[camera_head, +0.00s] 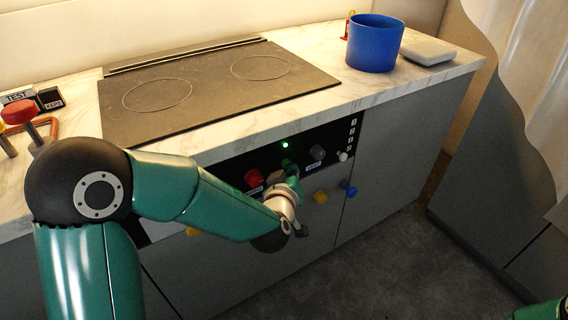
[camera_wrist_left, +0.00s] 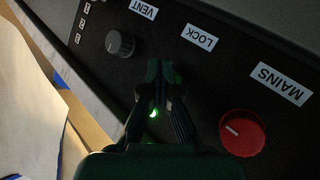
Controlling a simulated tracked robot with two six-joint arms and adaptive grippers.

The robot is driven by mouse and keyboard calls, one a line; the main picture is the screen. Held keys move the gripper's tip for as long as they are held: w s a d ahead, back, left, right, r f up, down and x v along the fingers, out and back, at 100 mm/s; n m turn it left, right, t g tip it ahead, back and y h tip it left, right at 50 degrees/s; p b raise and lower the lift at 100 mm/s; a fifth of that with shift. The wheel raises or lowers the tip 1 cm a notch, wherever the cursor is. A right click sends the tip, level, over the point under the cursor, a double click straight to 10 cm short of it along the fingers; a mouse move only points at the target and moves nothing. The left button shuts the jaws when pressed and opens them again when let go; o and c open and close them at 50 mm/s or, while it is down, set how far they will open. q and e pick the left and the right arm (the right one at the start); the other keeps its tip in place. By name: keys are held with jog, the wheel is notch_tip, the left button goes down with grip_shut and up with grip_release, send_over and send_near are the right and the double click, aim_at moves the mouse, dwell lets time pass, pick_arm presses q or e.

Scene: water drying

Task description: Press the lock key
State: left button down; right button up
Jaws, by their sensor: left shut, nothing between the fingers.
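A dark control panel (camera_head: 228,172) is set in the counter's front. In the left wrist view it shows upside down, with a white LOCK label (camera_wrist_left: 199,38) between the VENT label (camera_wrist_left: 143,6) and the MAINS label (camera_wrist_left: 282,83). My left gripper (camera_wrist_left: 160,68) is shut and empty, its fingertips over the panel just beside the LOCK label. It also shows in the head view (camera_head: 289,172), between the red knob and the grey knob. I cannot make out the lock key itself; my fingers cover that spot. Contact with the panel cannot be told.
A red MAINS knob (camera_wrist_left: 242,132) and a grey VENT knob (camera_wrist_left: 120,43) flank the gripper. A green light (camera_head: 285,145) glows on the panel. Yellow (camera_head: 320,197) and blue (camera_head: 348,188) knobs sit lower. A blue pot (camera_head: 374,45) stands on the counter beside the cooktop (camera_head: 215,95).

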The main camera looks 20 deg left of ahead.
pick_arm(q)
jog(key=shift+w+a+r, duration=0.2)
jog(key=shift+a+r, duration=0.05)
jog(key=shift+a, duration=0.2)
jog(key=shift+s+d+r, duration=0.1)
jog(key=shift+s+d, duration=0.05)
dwell(0.3)
jog(key=s+d, duration=0.3)
jog(key=d, duration=0.2)
jog(key=shift+s+f+b, duration=0.2)
jog(key=shift+s+b, duration=0.1)
jog(key=shift+s, duration=0.1)
dwell(0.4)
